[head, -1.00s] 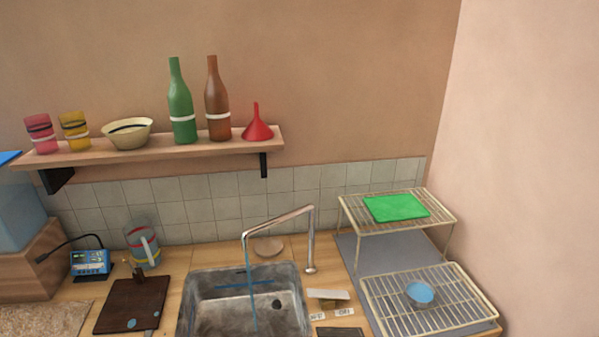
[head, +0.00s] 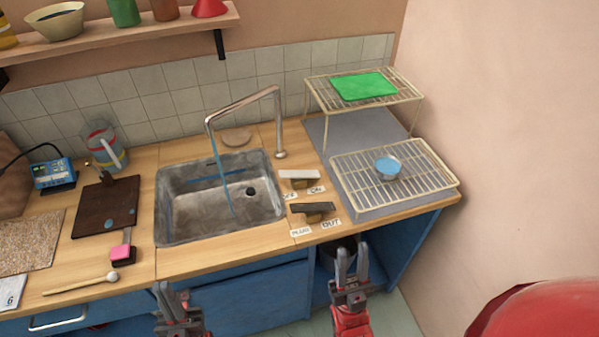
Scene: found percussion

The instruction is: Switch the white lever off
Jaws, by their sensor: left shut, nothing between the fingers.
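The white lever (head: 299,174) sits on a small wooden block on the counter, right of the sink. An OFF label (head: 289,195) lies at its front left and an ON label (head: 317,189) at its front right. I cannot tell clearly which way the lever is tipped. A blue stream (head: 222,183) runs from the metal tap (head: 243,101) into the sink (head: 180,200). My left gripper (head: 174,298) is shut and empty, low in front of the counter. My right gripper (head: 352,262) is open and empty, in front of the cabinet. Neither touches the lever.
A dark lever (head: 313,208) with its own labels stands just in front of the white one. A wire rack (head: 440,180) with a blue-filled bowl (head: 388,167) stands to the right. A brown board (head: 95,207) and pink-ended tool (head: 122,253) lie left of the sink.

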